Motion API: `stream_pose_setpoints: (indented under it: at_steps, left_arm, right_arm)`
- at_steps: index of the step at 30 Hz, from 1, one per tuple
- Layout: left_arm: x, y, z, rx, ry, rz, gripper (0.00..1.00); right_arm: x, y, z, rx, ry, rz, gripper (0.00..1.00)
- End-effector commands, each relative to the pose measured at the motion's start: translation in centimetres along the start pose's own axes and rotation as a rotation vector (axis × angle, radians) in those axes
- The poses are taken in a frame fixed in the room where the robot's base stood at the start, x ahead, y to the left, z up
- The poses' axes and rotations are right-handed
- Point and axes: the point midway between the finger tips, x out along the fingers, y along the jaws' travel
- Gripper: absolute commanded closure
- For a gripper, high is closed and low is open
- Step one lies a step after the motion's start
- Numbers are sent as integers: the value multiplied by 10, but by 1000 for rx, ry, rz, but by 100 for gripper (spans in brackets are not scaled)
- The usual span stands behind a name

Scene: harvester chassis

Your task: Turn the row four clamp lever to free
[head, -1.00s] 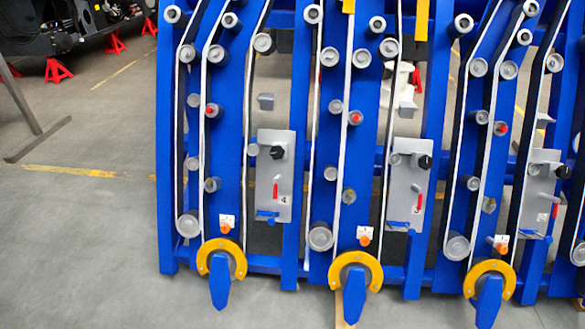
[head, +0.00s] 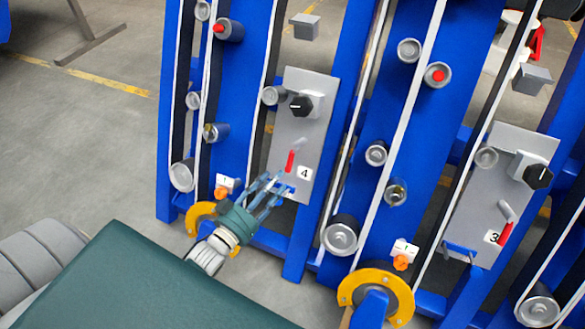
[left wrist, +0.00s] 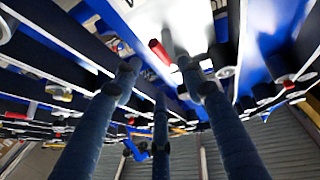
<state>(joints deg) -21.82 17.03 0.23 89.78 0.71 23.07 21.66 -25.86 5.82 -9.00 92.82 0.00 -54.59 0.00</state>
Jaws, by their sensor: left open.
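The row four plate (head: 309,82) is a light grey panel marked 4 on the left part of the blue chassis. It carries a red-tipped lever (head: 290,161), a black knob (head: 301,106) above and a blue handle (head: 284,190) at its lower edge. My left gripper (head: 273,188) is open, its fingers just below and left of the red lever, in front of the plate's lower part. In the left wrist view the red lever (left wrist: 160,52) shows between the spread fingers (left wrist: 160,80). I cannot tell whether any finger touches it. My right gripper is not in view.
The row three plate (head: 487,200) with its own red lever (head: 505,232) stands to the right. Yellow rings (head: 402,292) and rollers (head: 341,235) stick out from the blue frame. Open grey floor (head: 80,130) lies to the left.

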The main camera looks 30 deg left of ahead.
Motion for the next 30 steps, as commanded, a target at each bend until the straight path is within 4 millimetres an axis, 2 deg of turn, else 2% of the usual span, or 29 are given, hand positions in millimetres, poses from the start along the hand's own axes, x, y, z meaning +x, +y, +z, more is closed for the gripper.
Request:
stream_pose_setpoints:
  at_steps: [9, 15, 21, 29, 30]
  left_arm:
    - [58, 0, 0, 1, 1, 0, 59]
    - [88, 0, 0, 2, -1, 0, 59]
    - [100, 0, 1, 1, -4, -1, 59]
    - [101, 0, 1, 1, -5, -1, 59]
    - [101, 0, 1, 1, -5, -1, 67]
  right_arm:
    - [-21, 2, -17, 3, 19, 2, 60]
    - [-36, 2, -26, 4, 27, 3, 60]
    - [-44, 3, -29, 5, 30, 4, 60]
    - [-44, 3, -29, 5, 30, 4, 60]
    - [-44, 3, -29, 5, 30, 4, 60]
